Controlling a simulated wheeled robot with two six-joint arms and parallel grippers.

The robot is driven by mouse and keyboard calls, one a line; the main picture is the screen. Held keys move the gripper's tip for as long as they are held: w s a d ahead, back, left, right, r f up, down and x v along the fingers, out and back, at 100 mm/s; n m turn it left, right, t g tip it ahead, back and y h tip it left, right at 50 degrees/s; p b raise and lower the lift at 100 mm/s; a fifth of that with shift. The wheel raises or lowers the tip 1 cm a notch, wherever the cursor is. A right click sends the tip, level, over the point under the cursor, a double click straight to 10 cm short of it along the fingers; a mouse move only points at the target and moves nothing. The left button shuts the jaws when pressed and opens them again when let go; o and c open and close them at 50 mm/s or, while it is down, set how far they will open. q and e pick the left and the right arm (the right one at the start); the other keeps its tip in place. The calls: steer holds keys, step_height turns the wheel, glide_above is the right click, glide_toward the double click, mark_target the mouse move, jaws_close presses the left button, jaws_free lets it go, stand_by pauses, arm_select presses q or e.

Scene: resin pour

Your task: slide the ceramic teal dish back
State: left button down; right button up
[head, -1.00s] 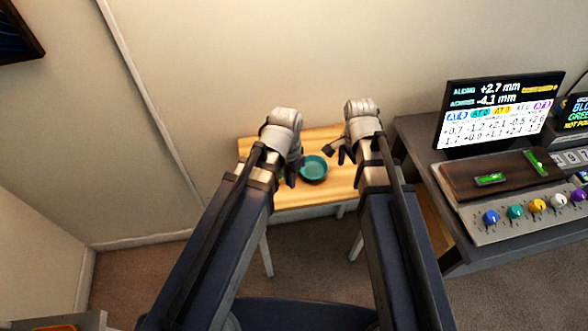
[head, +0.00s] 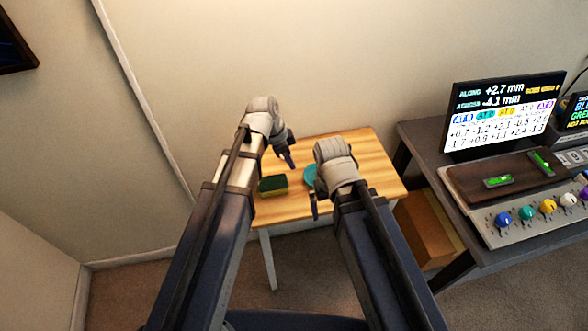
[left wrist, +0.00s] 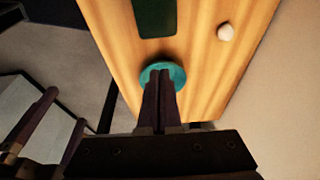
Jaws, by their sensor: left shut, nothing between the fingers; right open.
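The teal dish (head: 309,176) sits on the small wooden table. In the head view my right gripper and wrist hide much of its right side. It also shows in the left wrist view (left wrist: 163,72), partly behind my left fingers. My left gripper (head: 291,164) is shut and empty, just left of and beyond the dish in the head view. Its closed fingers (left wrist: 160,80) overlap the dish in the left wrist view; I cannot tell whether they touch it. My right gripper (head: 315,208) is open in front of the dish, its fingers mostly hidden by the wrist.
A green and yellow sponge (head: 273,186) lies left of the dish on the wooden table (head: 358,146). A small white round thing (left wrist: 226,33) shows in the left wrist view. A dark desk (head: 420,150) with monitor and knob panel stands right. A wall is behind the table.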

mark_target(302, 184)
arm_select(q)
steer(key=b+x, duration=0.9)
steer(key=shift+f, duration=0.4)
arm_select(e)
step_height(302, 184, down, 9)
steer(key=shift+f, duration=0.15)
